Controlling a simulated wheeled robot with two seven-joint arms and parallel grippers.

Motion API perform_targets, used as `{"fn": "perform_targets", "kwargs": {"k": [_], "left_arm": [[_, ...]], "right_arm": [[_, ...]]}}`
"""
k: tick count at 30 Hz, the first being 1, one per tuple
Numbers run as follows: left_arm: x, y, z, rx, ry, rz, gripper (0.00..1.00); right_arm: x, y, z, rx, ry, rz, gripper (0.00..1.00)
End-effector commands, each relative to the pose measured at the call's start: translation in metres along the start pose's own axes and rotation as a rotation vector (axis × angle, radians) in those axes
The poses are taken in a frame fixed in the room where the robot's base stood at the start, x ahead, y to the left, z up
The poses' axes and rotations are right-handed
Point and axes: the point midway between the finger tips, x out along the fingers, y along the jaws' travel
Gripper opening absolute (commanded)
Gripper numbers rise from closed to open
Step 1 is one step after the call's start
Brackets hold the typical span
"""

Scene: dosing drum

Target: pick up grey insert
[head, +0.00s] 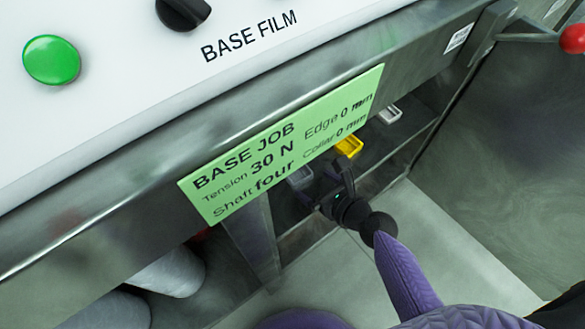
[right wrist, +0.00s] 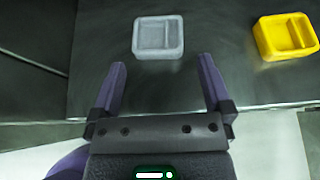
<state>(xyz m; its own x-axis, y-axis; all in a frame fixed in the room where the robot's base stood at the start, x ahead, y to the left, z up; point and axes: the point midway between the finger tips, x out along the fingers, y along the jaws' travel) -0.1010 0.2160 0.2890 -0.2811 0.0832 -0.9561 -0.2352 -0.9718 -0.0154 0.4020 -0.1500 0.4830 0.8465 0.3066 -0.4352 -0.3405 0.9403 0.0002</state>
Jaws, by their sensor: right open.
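The grey insert (right wrist: 158,37) is a small rounded tray-like piece lying on a dark shelf in the right wrist view. In the head view the grey insert (head: 300,178) shows partly beneath the green card. My right gripper (right wrist: 160,75) is open, with its two purple fingers apart and nothing between them. The insert lies just beyond the fingertips, roughly centred between them. In the head view my right gripper (head: 327,186) is at the shelf close to the grey insert. My left gripper is not in view.
A yellow insert (right wrist: 287,37) lies right of the grey one; it also shows in the head view (head: 349,146). A whitish insert (head: 390,114) lies farther right. A green card (head: 280,145) hangs above the shelf. White rolls (head: 168,272) are at lower left. A red knob (head: 572,39) sticks out at upper right.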

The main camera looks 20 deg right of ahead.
Motion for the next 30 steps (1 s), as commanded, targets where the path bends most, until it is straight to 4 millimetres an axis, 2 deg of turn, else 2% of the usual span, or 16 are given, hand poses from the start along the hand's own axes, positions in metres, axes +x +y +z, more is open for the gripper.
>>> {"fn": "perform_targets", "kwargs": {"k": [6, 8, 11, 16, 17, 26, 27, 30], "left_arm": [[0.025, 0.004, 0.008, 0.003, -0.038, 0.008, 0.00], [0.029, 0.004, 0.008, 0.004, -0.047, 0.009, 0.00], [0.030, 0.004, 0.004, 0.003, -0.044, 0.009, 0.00], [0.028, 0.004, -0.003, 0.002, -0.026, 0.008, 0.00], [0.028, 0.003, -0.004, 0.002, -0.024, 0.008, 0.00], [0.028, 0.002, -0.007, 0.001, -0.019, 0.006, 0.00], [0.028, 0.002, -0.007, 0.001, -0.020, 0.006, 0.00], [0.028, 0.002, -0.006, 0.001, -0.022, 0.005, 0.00]], "right_arm": [[0.044, 0.003, -0.002, 0.003, 0.002, 0.002, 1.00], [0.053, 0.003, -0.002, 0.001, 0.003, 0.002, 1.00], [0.059, 0.003, 0.002, 0.001, 0.002, 0.002, 1.00], [0.058, 0.003, 0.005, 0.000, 0.000, 0.001, 1.00], [0.058, 0.002, 0.005, 0.000, 0.000, 0.001, 0.96], [0.058, 0.002, 0.004, 0.000, 0.000, 0.001, 0.32], [0.058, 0.002, 0.004, 0.000, 0.000, 0.001, 0.28], [0.058, 0.002, 0.004, 0.000, 0.000, 0.001, 0.28]]}}
